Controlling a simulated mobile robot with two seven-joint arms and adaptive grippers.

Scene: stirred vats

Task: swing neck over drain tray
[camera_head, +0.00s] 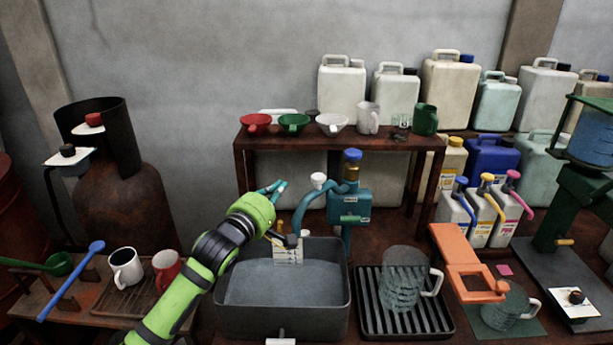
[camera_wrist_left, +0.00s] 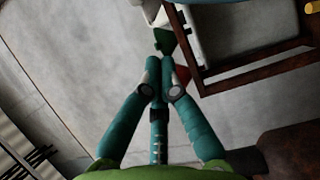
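The teal neck (camera_head: 309,202) is a curved pipe with a white cap on top, joined to a teal tap body (camera_head: 349,205). It hangs over the back of the grey basin (camera_head: 232,319); its lower end is partly hidden by my wrist. The drain tray (camera_head: 369,322) is black and ribbed, right of the basin, with a clear jug (camera_head: 404,285) standing on it. My left gripper (camera_head: 279,186) is just left of the neck and appears apart from it. In the left wrist view its teal fingertips (camera_wrist_left: 161,65) meet, with nothing seen between them. My right gripper is out of view.
A wooden shelf (camera_head: 340,143) with funnels and jugs stands behind the tap. An orange bracket (camera_head: 460,262) and another clear jug (camera_head: 505,308) are right of the tray. Mugs (camera_head: 126,268) stand at left. Several bottles and canisters fill the back right.

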